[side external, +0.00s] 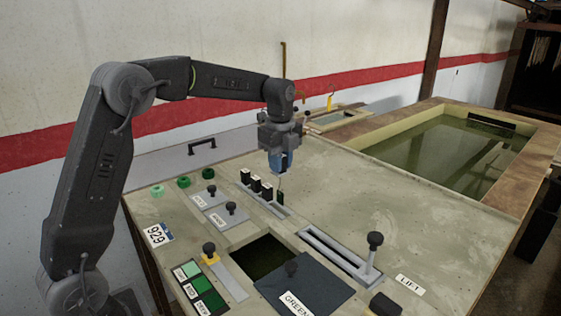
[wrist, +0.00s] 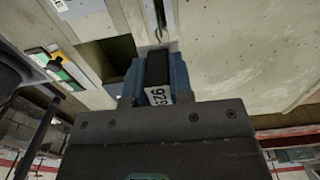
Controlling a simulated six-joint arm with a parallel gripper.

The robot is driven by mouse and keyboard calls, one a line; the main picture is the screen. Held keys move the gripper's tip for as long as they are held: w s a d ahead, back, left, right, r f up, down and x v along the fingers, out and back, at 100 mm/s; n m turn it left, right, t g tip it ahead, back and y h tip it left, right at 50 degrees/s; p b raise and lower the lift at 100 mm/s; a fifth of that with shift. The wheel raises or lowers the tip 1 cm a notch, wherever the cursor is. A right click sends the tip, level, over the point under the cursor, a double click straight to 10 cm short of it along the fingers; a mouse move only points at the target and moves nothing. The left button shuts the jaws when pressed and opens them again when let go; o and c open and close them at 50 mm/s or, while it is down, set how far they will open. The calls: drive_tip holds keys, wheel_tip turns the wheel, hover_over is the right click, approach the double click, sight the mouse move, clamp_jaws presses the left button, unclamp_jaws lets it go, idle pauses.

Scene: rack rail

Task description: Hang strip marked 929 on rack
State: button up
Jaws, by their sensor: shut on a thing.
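My gripper (side external: 281,164) has blue fingers and points down over the grey bench, above the front end of a slotted holder (side external: 262,203). In the wrist view my gripper (wrist: 160,72) is shut on a black strip handle (wrist: 157,68) with a white number label; its digits look like 929, though the last is hard to read. A thin hook shows beyond the fingertips. In the side view a thin wire and a small dark green piece show below the fingers; whether that piece hangs free or touches the holder I cannot tell. A card marked 929 (side external: 158,235) lies on the bench at left.
Several black-topped pieces (side external: 256,184) stand in the holder beside my gripper. A lever with a black knob (side external: 375,240) stands at right, near a LIFT label (side external: 409,285). A dark square opening (side external: 258,256) is in front. A tank (side external: 440,150) and yellow hook (side external: 330,101) are behind.

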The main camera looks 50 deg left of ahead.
sight(280, 191)
drive_tip(key=shift+f, duration=0.15)
drive_tip(key=shift+f, duration=5.55)
drive_tip(key=o, duration=0.9)
drive_tip(key=shift+r, duration=3.55)
